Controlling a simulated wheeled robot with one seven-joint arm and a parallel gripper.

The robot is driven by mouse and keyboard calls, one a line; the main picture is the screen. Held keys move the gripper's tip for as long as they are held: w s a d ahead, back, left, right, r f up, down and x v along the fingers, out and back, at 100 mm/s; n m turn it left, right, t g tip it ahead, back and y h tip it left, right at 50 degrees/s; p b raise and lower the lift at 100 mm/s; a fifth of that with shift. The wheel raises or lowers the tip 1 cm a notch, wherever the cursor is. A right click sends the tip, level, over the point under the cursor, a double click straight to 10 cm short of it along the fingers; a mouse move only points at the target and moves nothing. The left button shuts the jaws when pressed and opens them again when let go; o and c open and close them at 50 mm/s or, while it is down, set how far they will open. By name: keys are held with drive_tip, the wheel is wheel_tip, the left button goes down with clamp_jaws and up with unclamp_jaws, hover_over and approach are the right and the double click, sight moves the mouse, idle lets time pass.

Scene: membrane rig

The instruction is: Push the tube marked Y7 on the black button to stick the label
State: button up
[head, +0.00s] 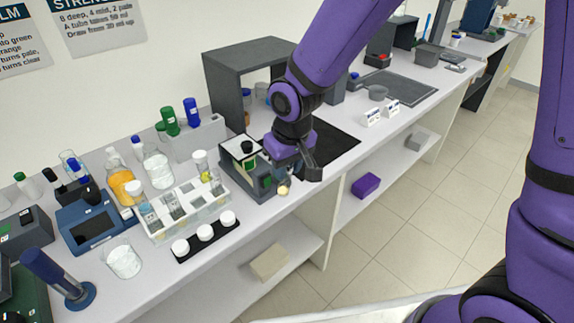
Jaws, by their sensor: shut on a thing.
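My gripper (308,170) is low over the bench at the front right of a small dark grey and green machine (262,186). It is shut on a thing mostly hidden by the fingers. A pale round end (284,189) shows just below them and looks like the tube's cap or end. No Y7 marking can be read.
Left of the machine is a clear rack (180,212) with several tubes, and a black strip (206,236) with white caps. A grey open-fronted box (245,62) stands behind. A black mat (335,143) lies to the right. The bench's front edge is close to my gripper.

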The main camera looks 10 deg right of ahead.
drive_tip(key=shift+w+a+f, duration=0.15)
drive_tip(key=shift+w+f, duration=0.05)
drive_tip(key=shift+f, duration=0.45)
drive_tip(key=shift+w+a+f, duration=0.1)
drive_tip(key=shift+w+f, duration=0.1)
drive_tip(key=shift+f, duration=0.4)
drive_tip(key=shift+w+a+f, duration=0.15)
drive_tip(key=shift+w+f, duration=0.05)
drive_tip(key=shift+f, duration=0.45)
drive_tip(key=shift+w+a, duration=0.4)
drive_tip(key=shift+w, duration=0.2)
drive_tip(key=shift+w+a, duration=0.4)
drive_tip(key=shift+w, duration=0.2)
drive_tip(key=shift+c, duration=0.9)
drive_tip(key=shift+w+a, duration=0.25)
drive_tip(key=shift+w, duration=0.1)
drive_tip(key=shift+s+d+r, duration=0.4)
drive_tip(key=shift+s+r, duration=0.15)
drive_tip(key=shift+r, duration=0.3)
drive_tip(key=shift+s+d+r, duration=0.35)
drive_tip(key=shift+s+r, duration=0.25)
drive_tip(key=shift+r, duration=0.2)
drive_tip(key=shift+s+d+r, duration=0.4)
drive_tip(key=shift+s+r, duration=0.15)
drive_tip(key=shift+r, duration=0.3)
